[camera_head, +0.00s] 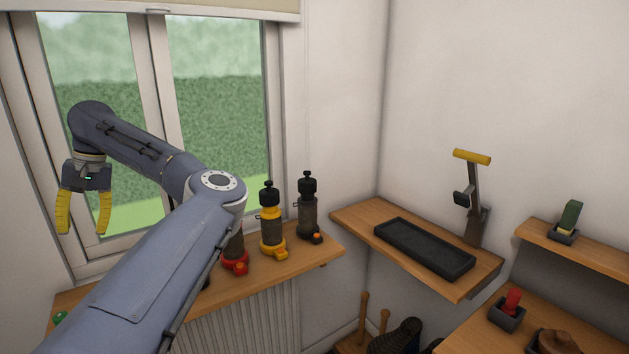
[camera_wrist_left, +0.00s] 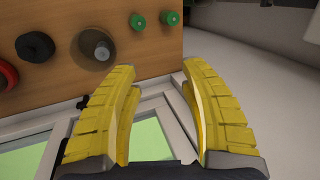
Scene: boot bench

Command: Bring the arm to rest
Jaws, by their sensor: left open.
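My left gripper (camera_head: 84,228) hangs in front of the window at the left of the head view, fingers pointing down. Its two yellow fingers stand apart with nothing between them. In the left wrist view the gripper (camera_wrist_left: 160,68) is also open and empty, with the edge of a wooden surface (camera_wrist_left: 150,45) beyond its fingertips. My left arm reaches up from the bottom and bends back left at the elbow, hiding part of the windowsill (camera_head: 310,254). My right gripper is not in view.
Lantern-like bottles stand on the sill: a red-based one (camera_head: 235,263), a yellow one (camera_head: 272,228) and a dark one (camera_head: 308,212). A black tray (camera_head: 424,248) lies on the right shelf by a yellow-handled stand (camera_head: 472,157). The wrist view shows two green knobs (camera_wrist_left: 138,22).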

